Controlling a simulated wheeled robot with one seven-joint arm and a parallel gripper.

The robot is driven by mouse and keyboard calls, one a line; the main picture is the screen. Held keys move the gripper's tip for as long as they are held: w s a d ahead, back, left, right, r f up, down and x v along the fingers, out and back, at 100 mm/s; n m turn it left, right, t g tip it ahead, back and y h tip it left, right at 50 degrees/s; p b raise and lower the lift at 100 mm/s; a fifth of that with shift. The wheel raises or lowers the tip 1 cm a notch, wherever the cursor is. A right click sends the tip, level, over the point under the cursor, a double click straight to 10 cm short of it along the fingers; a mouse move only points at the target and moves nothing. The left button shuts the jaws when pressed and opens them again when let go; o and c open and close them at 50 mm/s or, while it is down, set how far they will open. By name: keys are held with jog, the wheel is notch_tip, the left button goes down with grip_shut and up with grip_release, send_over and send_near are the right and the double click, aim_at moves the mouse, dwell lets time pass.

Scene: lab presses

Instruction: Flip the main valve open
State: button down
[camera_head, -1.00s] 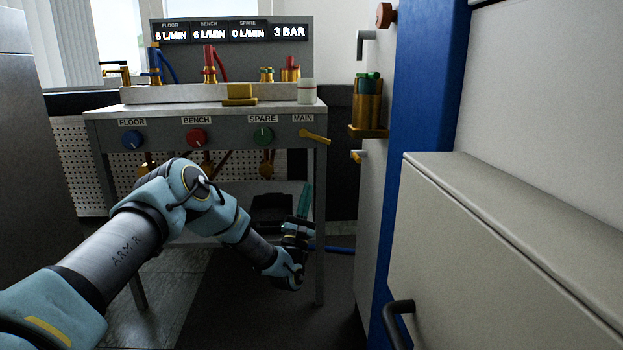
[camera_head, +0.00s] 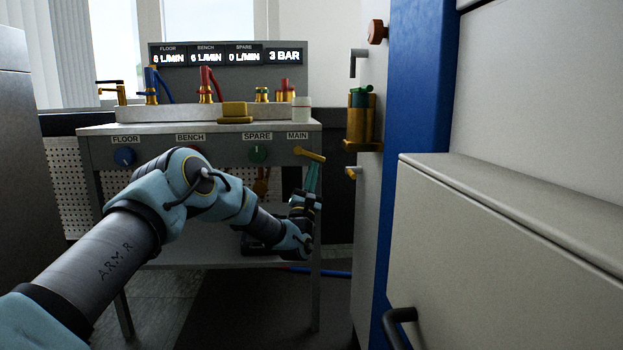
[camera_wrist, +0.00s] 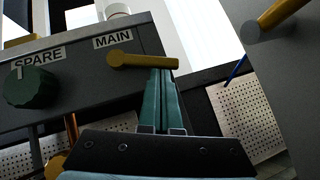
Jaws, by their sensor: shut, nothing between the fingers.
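The main valve is a yellow lever (camera_head: 310,154) under the MAIN label at the right end of the bench's front panel. It slants slightly down to the right in the head view. In the wrist view the lever (camera_wrist: 143,61) runs nearly level, with its round pivot at the left. My gripper (camera_head: 312,166) is shut and empty, with its green fingers pointing up just below the lever. In the wrist view the fingertips (camera_wrist: 162,72) reach the underside of the lever's free right end. I cannot tell whether they touch it.
A green SPARE knob (camera_head: 258,154) and a blue FLOOR knob (camera_head: 124,157) sit left on the same panel. A display (camera_head: 228,55) reads 3 BAR. A cabinet with a blue post (camera_head: 414,150) and brass fitting (camera_head: 361,122) stands close on the right.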

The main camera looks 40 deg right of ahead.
jog(key=n+t+y+b, duration=0.1)
jog(key=n, duration=0.1)
jog(key=n+t+y+b, duration=0.1)
jog(key=n+t, duration=0.1)
jog(key=d+n+t+b, duration=0.1)
jog(key=shift+s+r+n+t+y+b, duration=0.25)
jog(key=shift+s+n+t+y+b, duration=0.15)
jog(key=shift+r+n+t+y, duration=0.3)
jog(key=shift+n+t, duration=0.1)
jog(key=shift+n, duration=0.1)
jog(key=shift+s+d+r+b, duration=0.2)
jog(key=shift+d+r+b, duration=0.1)
jog(key=shift+r, duration=0.2)
